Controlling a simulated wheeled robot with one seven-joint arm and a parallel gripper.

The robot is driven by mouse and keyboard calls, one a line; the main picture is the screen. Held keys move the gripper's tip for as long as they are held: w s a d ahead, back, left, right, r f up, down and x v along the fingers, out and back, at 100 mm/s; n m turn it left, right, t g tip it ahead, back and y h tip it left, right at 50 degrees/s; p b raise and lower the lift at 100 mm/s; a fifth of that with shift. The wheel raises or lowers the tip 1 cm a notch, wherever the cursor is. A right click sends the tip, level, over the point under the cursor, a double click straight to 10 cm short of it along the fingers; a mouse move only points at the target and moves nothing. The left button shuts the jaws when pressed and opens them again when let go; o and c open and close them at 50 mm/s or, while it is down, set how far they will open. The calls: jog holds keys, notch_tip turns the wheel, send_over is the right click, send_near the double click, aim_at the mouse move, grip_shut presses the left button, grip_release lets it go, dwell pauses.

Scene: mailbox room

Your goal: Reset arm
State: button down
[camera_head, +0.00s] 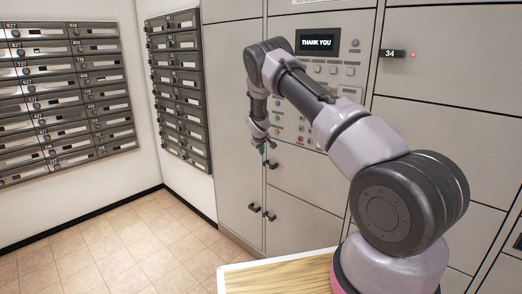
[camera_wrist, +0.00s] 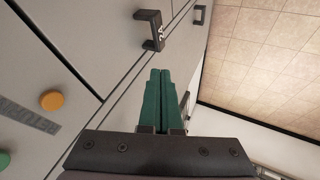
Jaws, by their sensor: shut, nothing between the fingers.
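My arm reaches out over the front of a grey parcel locker wall (camera_head: 232,140). My gripper (camera_head: 263,151) hangs at the end of the arm, just in front of the locker and beside its button panel. In the wrist view my gripper (camera_wrist: 155,73) shows two green fingers pressed together, shut with nothing between them. A dark door handle (camera_wrist: 150,30) lies just beyond the fingertips in that view; I cannot tell whether they touch it.
A locker screen (camera_head: 318,42) reads "THANK YOU", with buttons below it. A dark handle beside the number 34 (camera_head: 391,54) is at upper right. Mailbox banks (camera_head: 60,95) line the left wall. A wooden-topped surface (camera_head: 280,277) is below my arm. The tiled floor (camera_head: 110,245) at left is clear.

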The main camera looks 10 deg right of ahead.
jog(key=s+d+r+m+y, duration=0.1)
jog(key=s+r+m, duration=0.1)
jog(key=s+r, duration=0.75)
jog(key=s+d+r+m+y, duration=0.15)
jog(key=s+r, duration=0.45)
jog(key=r, duration=0.7)
jog(key=s+d+r+m, duration=0.1)
jog(key=s+r+m, duration=0.2)
jog(key=s+r, duration=0.7)
jog(key=s+a+r+m, duration=0.1)
jog(key=s+r, duration=0.1)
jog(key=s, duration=0.8)
jog(key=s+r+m+y, duration=0.1)
jog(key=s+r, duration=0.2)
jog(key=s, duration=0.7)
jog(key=s+a+r+m, duration=0.1)
jog(key=s+r, duration=0.1)
jog(key=s, duration=0.9)
jog(key=shift+a+r+y, duration=0.25)
jog(key=shift+a+y, duration=0.05)
jog(key=shift+y, duration=0.05)
